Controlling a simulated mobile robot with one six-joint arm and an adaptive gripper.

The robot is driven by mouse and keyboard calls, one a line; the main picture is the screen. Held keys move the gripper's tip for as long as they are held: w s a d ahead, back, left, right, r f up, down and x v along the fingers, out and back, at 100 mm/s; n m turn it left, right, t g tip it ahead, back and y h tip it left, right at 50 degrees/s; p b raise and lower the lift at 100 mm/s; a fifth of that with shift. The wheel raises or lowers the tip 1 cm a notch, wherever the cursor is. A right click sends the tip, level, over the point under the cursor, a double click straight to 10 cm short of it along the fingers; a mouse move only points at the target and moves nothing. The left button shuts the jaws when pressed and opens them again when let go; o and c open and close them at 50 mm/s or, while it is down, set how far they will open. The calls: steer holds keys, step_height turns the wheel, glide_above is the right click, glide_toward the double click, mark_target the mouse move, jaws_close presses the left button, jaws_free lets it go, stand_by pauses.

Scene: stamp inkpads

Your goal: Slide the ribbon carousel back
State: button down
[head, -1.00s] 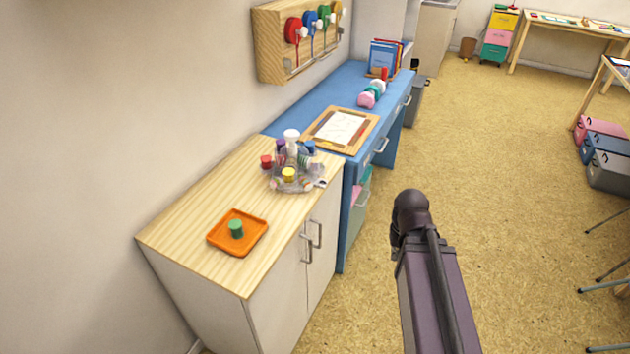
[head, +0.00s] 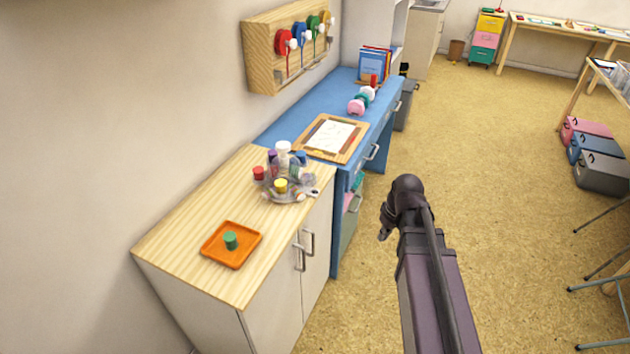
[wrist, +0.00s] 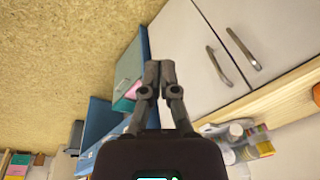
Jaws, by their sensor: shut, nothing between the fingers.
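The ribbon carousel (head: 287,187) is a round clear stand with several coloured spools and a white-topped post. It stands on the pale wooden counter (head: 185,218), near the counter's right edge beside the blue desk. In the wrist view, part of the carousel (wrist: 238,140) shows sideways at the lower right, partly cut off by my gripper's body. My gripper (wrist: 158,66) is shut and empty, its fingertips together in front of the cabinet side. In the head view my arm is over the floor to the right of the counter, and the fingertips are hard to make out.
An orange tray (head: 249,233) with a green spool (head: 230,240) sits at the counter's near end. A clipboard (head: 318,146) lies on the blue desk (head: 290,119). A wall rack (head: 266,63) of ribbon reels hangs above. The cabinet handles (head: 299,256) stick out.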

steer(key=w+a+r+n+y+p, duration=0.2)
steer(key=w+a+r+n+p, duration=0.1)
steer(key=w, duration=0.5)
steer(key=w+a+r+n+t+y+p, duration=0.1)
steer(key=w+a+r+n+y+p, duration=0.1)
steer(key=w+a+r+n, duration=0.4)
steer(key=shift+w+a+r+n+p, duration=0.3)
steer(key=shift+w+a+n+p, duration=0.4)
steer(key=shift+w, duration=0.2)
steer(key=shift+f, duration=0.1)
steer(key=b, duration=0.9)
glide_toward(313, 192)
steer(key=shift+s+x, duration=0.15)
steer(key=shift+x, duration=1.15)
steer(key=shift+s+x, duration=0.2)
steer(key=shift+x, duration=1.05)
steer(key=shift+w, duration=0.25)
